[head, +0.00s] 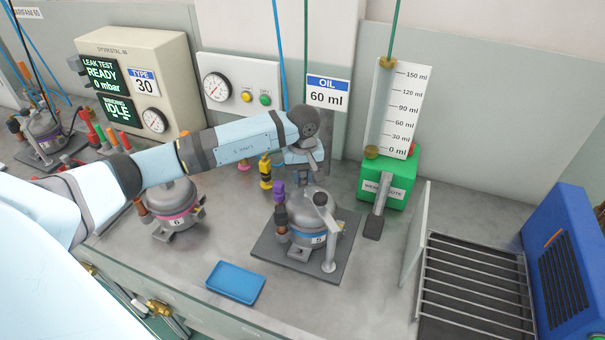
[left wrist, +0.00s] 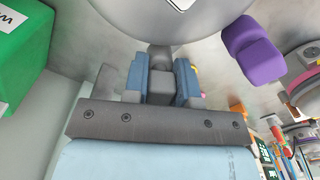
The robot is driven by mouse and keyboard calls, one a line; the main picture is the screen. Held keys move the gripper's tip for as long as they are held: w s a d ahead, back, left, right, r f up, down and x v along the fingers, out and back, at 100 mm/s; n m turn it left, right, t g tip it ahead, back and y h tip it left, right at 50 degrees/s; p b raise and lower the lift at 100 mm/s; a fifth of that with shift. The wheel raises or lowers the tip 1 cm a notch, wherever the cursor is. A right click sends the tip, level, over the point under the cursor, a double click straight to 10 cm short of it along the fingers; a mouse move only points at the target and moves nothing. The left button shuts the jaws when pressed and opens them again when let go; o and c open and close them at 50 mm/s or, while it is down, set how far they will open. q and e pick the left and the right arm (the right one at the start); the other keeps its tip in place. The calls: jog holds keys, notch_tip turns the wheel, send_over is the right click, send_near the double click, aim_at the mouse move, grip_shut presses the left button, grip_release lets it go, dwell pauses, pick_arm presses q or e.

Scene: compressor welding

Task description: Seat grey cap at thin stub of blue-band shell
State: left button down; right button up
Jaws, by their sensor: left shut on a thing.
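The blue-band shell (head: 316,226) stands upright on a dark plate, with a purple cap (head: 278,190) on one of its stubs at the left. My left gripper (head: 304,162) is just behind the shell, fingers low and close to its rear side. In the left wrist view, its two blue fingers are shut on the grey cap (left wrist: 162,90), a small grey block. A rounded grey piece lies between the block and the shell wall (left wrist: 185,15); whether it is the thin stub I cannot tell. The cap is hidden in the head view. My right gripper is out of view.
A clamp (head: 328,250) stands at the shell's front right. The green oil unit (head: 388,180) is close on the right. A pink-band shell (head: 172,210) stands left, under my arm. A blue tray (head: 235,282) lies in front; a wire rack (head: 470,285) is far right.

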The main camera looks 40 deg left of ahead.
pick_arm(q)
jog(key=shift+b, duration=0.35)
dwell(0.5)
jog(key=c, duration=0.8)
grip_release()
jog(key=shift+c, duration=0.2)
jog(key=shift+r, duration=0.3)
notch_tip(320, 180, up, 13)
jog(key=b, duration=0.2)
jog(key=shift+d, duration=0.1)
